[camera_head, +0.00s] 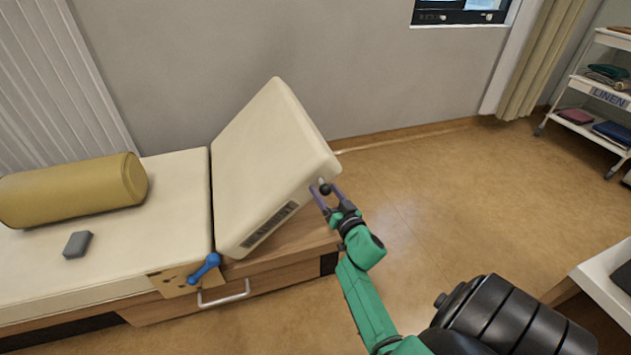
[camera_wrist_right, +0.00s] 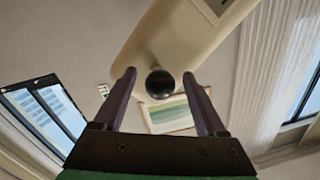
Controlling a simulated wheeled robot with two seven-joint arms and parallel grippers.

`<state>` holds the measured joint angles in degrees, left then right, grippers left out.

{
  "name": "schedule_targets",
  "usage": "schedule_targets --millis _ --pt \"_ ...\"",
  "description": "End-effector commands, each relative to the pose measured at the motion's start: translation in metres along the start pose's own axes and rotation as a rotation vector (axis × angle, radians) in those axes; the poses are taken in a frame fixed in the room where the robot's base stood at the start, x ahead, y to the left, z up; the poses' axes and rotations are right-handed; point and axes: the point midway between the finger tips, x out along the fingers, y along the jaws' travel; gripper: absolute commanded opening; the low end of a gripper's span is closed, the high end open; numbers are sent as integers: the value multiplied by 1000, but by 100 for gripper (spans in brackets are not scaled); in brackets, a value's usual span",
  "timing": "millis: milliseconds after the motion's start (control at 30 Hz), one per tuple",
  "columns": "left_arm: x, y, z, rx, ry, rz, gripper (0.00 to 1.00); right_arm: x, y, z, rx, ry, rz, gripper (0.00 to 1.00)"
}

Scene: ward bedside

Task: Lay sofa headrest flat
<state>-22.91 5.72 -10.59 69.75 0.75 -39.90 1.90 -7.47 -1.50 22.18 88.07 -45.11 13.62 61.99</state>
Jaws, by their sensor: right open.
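The cream sofa headrest (camera_head: 268,165) is tilted up at a steep angle at the right end of the sofa (camera_head: 176,208). A dark round knob (camera_head: 325,188) sticks out of its near edge by the upper right corner. My right gripper (camera_head: 326,197) is open at this knob. In the right wrist view the knob (camera_wrist_right: 160,84) sits between the two open fingers (camera_wrist_right: 160,92), with gaps visible on both sides. The headrest's edge (camera_wrist_right: 172,45) fills the upper middle of that view. A blue lever (camera_head: 205,268) is on the sofa's side below the hinge. My left gripper is not in view.
A yellow bolster (camera_head: 75,188) and a small grey block (camera_head: 77,244) lie on the flat sofa part. A drawer handle (camera_head: 223,294) is below. A linen cart (camera_head: 597,95) stands at the far right; a white surface (camera_head: 603,277) is at the right edge. The floor between is clear.

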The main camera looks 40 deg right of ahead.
Motion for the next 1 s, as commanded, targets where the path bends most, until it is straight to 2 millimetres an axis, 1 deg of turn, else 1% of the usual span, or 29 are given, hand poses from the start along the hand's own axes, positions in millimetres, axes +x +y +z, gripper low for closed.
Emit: schedule_targets --millis 333,367,400,467,500,533,567,1000 --pt "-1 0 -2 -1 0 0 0 -1 1 0 1 0 2 74" --pt "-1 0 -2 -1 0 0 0 -1 1 0 1 0 2 66" --pt "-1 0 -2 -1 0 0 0 -1 1 0 1 0 2 51" --pt "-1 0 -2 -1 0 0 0 -1 1 0 1 0 2 28" --pt "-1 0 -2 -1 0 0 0 -1 1 0 1 0 2 13" --pt "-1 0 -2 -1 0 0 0 -1 1 0 1 0 2 1" --pt "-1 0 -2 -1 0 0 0 -1 1 0 1 0 2 0" --pt "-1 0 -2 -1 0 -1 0 -1 0 0 0 0 2 0"
